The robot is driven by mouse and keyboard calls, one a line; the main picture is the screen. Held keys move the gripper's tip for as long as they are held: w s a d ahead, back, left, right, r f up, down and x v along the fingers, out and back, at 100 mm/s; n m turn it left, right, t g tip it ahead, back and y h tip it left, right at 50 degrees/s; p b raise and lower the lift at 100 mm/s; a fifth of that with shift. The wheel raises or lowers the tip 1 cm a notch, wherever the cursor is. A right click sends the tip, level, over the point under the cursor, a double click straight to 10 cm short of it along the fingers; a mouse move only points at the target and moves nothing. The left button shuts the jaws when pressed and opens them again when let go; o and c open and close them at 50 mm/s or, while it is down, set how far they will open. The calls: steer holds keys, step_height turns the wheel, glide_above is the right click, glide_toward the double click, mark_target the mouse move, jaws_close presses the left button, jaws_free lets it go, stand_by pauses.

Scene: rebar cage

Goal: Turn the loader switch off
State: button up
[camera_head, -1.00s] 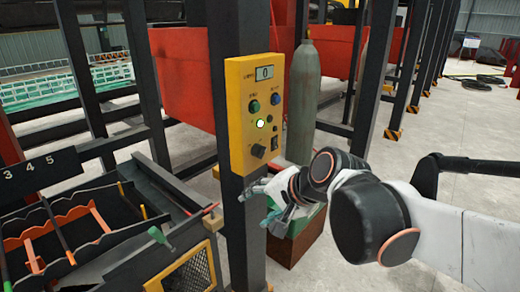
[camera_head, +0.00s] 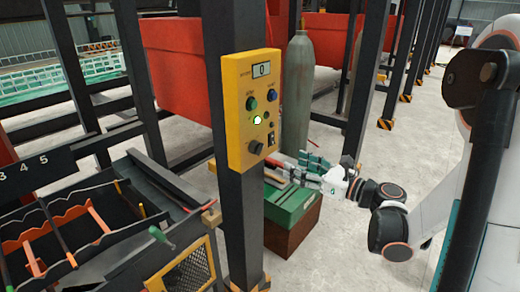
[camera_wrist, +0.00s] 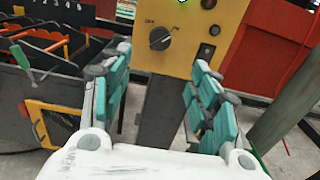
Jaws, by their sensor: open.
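The yellow control panel (camera_head: 247,105) is fixed to a dark post, with a display reading 0. A black rotary knob (camera_head: 256,148) sits at its lower left, and a small black rocker switch (camera_head: 271,139) is to the knob's right. In the wrist view the knob (camera_wrist: 160,38) has a short label on either side, too small to read surely; the rocker (camera_wrist: 206,52) is partly beside my right finger. I cannot tell which is the loader switch. My gripper (camera_head: 297,167) is open and empty, right of and below the panel's lower edge, apart from the knob.
A green box (camera_head: 290,205) on a brown block stands below my gripper. A grey gas cylinder (camera_head: 300,90) stands behind the panel. The dark post (camera_head: 240,220) and a black bin rack (camera_head: 90,215) are at left. Clear floor (camera_head: 335,250) lies at right.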

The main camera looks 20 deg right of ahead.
mark_target(261, 150)
steer(key=b+x, duration=0.3)
steer(key=x, duration=1)
steer(key=shift+w+a, duration=0.25)
steer(key=shift+w, duration=0.05)
steer(key=c, duration=1.1)
